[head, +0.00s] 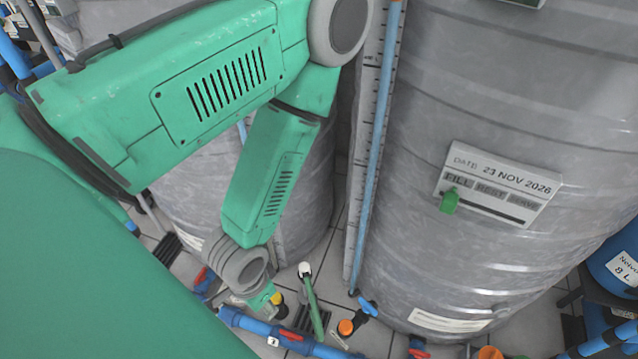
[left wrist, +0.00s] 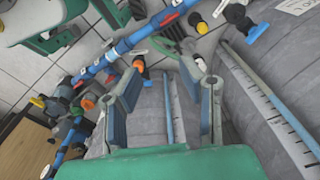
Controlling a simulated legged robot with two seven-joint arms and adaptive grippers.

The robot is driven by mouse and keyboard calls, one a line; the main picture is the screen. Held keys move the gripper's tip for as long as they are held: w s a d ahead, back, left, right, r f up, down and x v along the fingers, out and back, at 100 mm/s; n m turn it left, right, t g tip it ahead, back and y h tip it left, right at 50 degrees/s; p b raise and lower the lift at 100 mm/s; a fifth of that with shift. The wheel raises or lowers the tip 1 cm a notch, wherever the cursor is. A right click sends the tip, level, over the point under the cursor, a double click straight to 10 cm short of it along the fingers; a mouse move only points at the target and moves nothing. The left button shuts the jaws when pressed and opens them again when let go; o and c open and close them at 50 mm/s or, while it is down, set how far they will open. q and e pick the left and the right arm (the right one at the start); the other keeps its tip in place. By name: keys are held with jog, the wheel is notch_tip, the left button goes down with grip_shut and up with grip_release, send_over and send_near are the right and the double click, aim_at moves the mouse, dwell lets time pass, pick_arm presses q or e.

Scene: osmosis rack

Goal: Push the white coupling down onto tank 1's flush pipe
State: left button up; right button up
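In the head view a small white piece, which looks like the coupling (head: 305,268), sits at the top of a slim green upright part (head: 313,305) low in the middle. I cannot tell how far down it sits or which pipe is tank 1's flush pipe. My left gripper (left wrist: 168,68) is open, its two fingers spread apart with nothing held between them. My right gripper is out of view.
A large grey tank (head: 500,90) with a date plate (head: 497,184) fills the right; a gauge scale (head: 372,150) runs beside it. A blue pipe (head: 255,326) with red handles crosses the floor.

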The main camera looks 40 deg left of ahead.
aim_at(304, 267)
pick_arm(q)
jog(key=shift+w+a+f, duration=0.1)
jog(key=shift+a+f, duration=0.05)
jog(key=shift+a, duration=0.1)
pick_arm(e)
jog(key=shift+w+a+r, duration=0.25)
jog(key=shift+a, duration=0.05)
